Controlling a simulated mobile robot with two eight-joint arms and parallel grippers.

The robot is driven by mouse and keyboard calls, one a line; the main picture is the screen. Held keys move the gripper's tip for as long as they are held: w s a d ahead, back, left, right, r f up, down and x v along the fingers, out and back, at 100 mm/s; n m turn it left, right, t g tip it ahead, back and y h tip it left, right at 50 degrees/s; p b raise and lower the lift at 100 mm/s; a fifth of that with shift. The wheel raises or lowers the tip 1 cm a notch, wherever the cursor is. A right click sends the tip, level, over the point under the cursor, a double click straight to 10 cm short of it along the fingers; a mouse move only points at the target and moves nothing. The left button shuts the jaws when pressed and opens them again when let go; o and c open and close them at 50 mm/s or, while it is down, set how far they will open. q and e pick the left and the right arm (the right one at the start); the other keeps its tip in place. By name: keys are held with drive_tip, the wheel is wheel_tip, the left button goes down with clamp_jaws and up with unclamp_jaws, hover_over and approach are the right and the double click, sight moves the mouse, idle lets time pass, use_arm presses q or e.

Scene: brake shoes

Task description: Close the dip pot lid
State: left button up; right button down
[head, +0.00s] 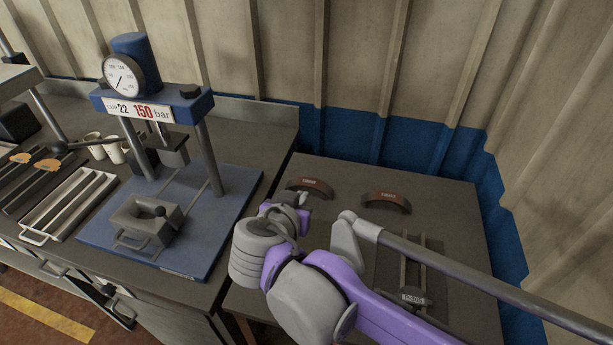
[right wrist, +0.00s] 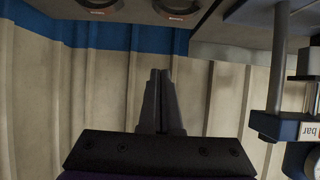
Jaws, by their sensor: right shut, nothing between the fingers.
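I cannot make out a dip pot or its lid for certain in either view. My right gripper (head: 298,196) is over the left part of the right-hand table in the head view, with the purple and grey arm behind it. In the right wrist view the two dark fingers (right wrist: 160,74) lie together, shut and empty, against the wall. Near the gripper are two curved brake shoes, one brown-labelled on the left (head: 312,185) and one on the right (head: 387,200). Their lower edges also show at the top of the wrist view (right wrist: 180,14). My left gripper is not in view.
A blue press (head: 190,106) with a gauge stands on the left bench, with a grey mould block (head: 145,222) on its base. White cups (head: 113,151) and a slotted metal tray (head: 72,203) are farther left. Corrugated wall (head: 400,60) closes the back and right.

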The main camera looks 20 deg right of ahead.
drive_tip(key=s+a+f+t+h+b, duration=0.1)
drive_tip(key=s+f+b, duration=0.1)
drive_tip(key=s+a+f+t+h+b, duration=0.1)
drive_tip(key=s+a+f+t+b, duration=0.1)
drive_tip(key=f, duration=0.1)
drive_tip(key=s+a+f+t+h+b, duration=0.1)
drive_tip(key=s+f+b, duration=0.1)
drive_tip(key=b, duration=0.1)
drive_tip(key=shift+a+f, duration=0.25)
drive_tip(key=shift+f, duration=0.1)
drive_tip(key=f+t+h+b, duration=0.1)
drive_tip(key=f+b, duration=0.1)
drive_tip(key=b, duration=0.1)
drive_tip(key=s+a+f+t+h+b, duration=0.1)
drive_tip(key=f+t+b, duration=0.1)
drive_tip(key=f+b, duration=0.1)
drive_tip(key=s+f+t+h+b, duration=0.1)
drive_tip(key=f+b, duration=0.2)
drive_tip(key=shift+a+t, duration=0.3)
drive_tip(key=shift+a, duration=0.05)
use_arm(q)
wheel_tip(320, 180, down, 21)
drive_tip(key=b, duration=0.2)
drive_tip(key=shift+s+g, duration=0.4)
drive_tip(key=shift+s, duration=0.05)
use_arm(e)
drive_tip(key=shift+s+f, duration=0.2)
drive_tip(key=shift+f, duration=0.65)
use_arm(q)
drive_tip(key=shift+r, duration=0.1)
